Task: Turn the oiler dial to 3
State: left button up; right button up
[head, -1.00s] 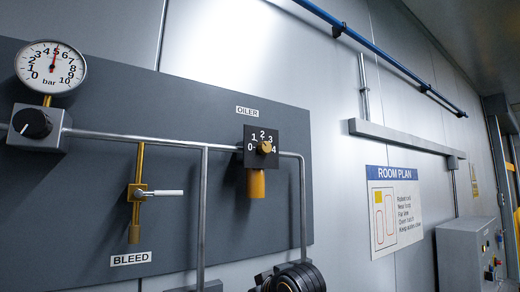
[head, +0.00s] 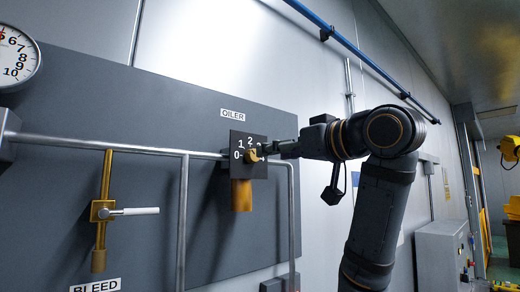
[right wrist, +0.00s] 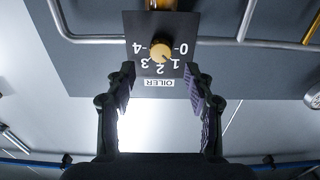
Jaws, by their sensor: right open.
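The oiler dial is a small brass knob (head: 252,155) on a black square plate (head: 238,142) marked 0 to 4, under the OILER label (head: 233,114). My right gripper (head: 268,149) is in front of the plate, coming from the right, and its arm hides the plate's right side. In the right wrist view the knob (right wrist: 162,51) appears upside down, just beyond and between the open fingertips (right wrist: 158,70). No finger visibly touches it. Which number its mark points to is too small to tell. My left gripper is not in view.
A brass bleed valve with a white lever (head: 135,211) is left of the dial. A grey pipe (head: 110,147) runs across the panel at dial height, with legs going down. A gauge (head: 14,58) is at far left. A grey control box (head: 441,255) stands at right.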

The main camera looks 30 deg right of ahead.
aim_at(255, 157)
jog(key=w, duration=0.1)
jog(key=w+p, duration=0.1)
jog(key=w, duration=0.1)
jog(key=w+p, duration=0.1)
jog(key=w, duration=0.1)
jog(key=shift+w+a+r, duration=0.15)
jog(key=shift+a, duration=0.1)
jog(key=shift+w, duration=0.55)
jog(key=shift+s, duration=0.1)
grip_shut()
jog(key=shift+f, duration=0.2)
